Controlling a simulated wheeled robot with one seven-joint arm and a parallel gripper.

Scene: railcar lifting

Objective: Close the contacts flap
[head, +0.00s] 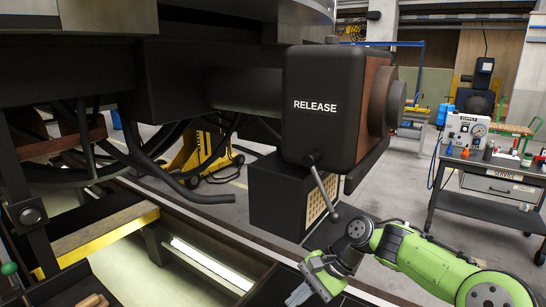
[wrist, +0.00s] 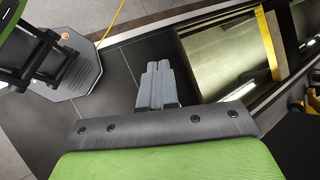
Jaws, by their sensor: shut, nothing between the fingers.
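A black box marked RELEASE (head: 318,85) hangs from the underside of the railcar, with a lever (head: 322,190) pointing down from it. A round brown and black part (head: 378,105) is on its right side. Below it is a smaller black box (head: 282,203) with a pale perforated face (head: 318,205) showing on its right. I cannot tell for certain which part is the contacts flap. My gripper (head: 298,294) is low, below and in front of these boxes, apart from them. In the wrist view its grey fingers (wrist: 157,85) are together, with nothing between them, over dark floor.
A yellow-edged pit opening (wrist: 232,50) shows beyond the fingers. Dark hoses (head: 165,165) and a yellow-edged beam (head: 95,240) are at left. A yellow stand (head: 200,155) is on the floor behind. A workbench (head: 485,200) with tools stands at right, across open floor.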

